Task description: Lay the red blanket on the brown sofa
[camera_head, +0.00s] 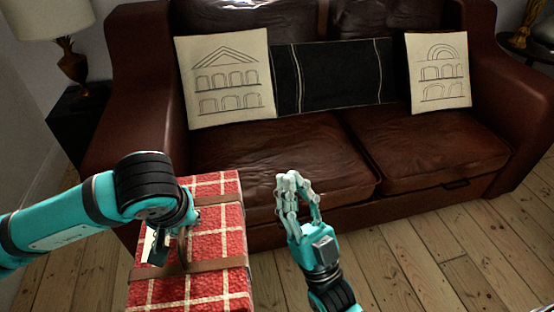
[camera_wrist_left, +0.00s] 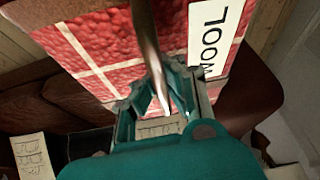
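The red blanket (camera_head: 216,248) is a folded red bundle with cream check lines, brown straps and a handle. It is in front of the left part of the brown sofa (camera_head: 270,160), apparently held up off the floor. My left gripper (camera_head: 172,240) is at its strap. In the left wrist view, the gripper (camera_wrist_left: 168,95) has its fingers on either side of the brown handle, and the blanket (camera_wrist_left: 100,50) shows a white "WOOL" label. My right gripper (camera_head: 293,180) is empty in front of the seat, its fingertips together.
Two cream cushions, left (camera_head: 224,80) and right (camera_head: 438,72), lean on the sofa back with a black cushion (camera_head: 335,75) between them. The seat front is clear. A lamp (camera_head: 68,60) stands on a dark side table (camera_head: 75,120) at left. Bare floorboards (camera_head: 430,260) lie in front.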

